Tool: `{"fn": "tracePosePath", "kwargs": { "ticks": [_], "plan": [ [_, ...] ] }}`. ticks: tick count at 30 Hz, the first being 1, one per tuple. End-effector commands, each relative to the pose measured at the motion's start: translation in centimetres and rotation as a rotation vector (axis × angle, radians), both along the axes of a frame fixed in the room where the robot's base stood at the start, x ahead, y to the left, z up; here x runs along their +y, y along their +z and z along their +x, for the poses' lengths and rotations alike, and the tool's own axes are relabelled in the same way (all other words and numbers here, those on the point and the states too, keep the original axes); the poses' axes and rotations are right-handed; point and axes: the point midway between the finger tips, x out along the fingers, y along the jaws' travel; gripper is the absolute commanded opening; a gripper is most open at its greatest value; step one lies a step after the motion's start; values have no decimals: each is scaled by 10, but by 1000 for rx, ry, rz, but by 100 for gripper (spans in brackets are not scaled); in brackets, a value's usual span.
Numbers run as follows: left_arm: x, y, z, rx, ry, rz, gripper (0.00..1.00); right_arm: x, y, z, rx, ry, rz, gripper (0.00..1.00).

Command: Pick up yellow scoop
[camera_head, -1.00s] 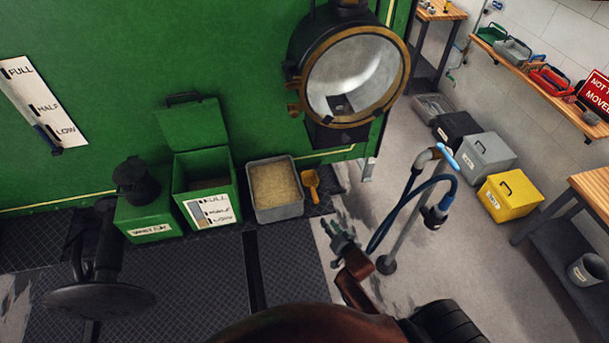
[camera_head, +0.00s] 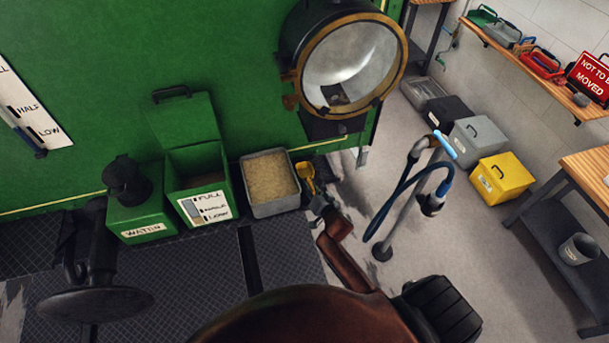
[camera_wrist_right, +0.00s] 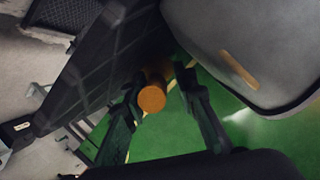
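The yellow scoop (camera_head: 307,180) is beside the right side of the grey sand-filled bin (camera_head: 292,157), against the green tram side. My right gripper (camera_head: 318,203) is just in front of its handle in the head view. In the right wrist view the scoop's round orange handle end (camera_wrist_right: 152,98) shows between the two fingers of the right gripper (camera_wrist_right: 165,100). The fingers are apart, with a gap between the handle and the right-hand finger. Whether the left-hand finger touches the handle I cannot tell. My left gripper is in neither view.
A green lidded box (camera_head: 199,182) stands left of the bin. A large round lamp (camera_head: 350,65) projects above the scoop. A post with a blue hose (camera_head: 405,190) stands to the right. Grey floor is clear beyond it, before the yellow box (camera_head: 503,178).

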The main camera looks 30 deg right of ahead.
Motion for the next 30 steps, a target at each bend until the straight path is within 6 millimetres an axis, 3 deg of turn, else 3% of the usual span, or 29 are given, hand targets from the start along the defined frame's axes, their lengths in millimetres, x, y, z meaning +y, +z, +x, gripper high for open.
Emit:
{"fn": "tracePosePath", "kwargs": {
  "ticks": [8, 19, 30],
  "plan": [
    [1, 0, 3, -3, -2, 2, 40, -3, -1, 0, 1, -3, 0, 24],
    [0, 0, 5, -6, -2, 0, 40, -2, -1, 1, 0, -2, 0, 0],
    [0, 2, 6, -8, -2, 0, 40, -3, 4, 1, -2, -2, -2, 0]
  ]
}}
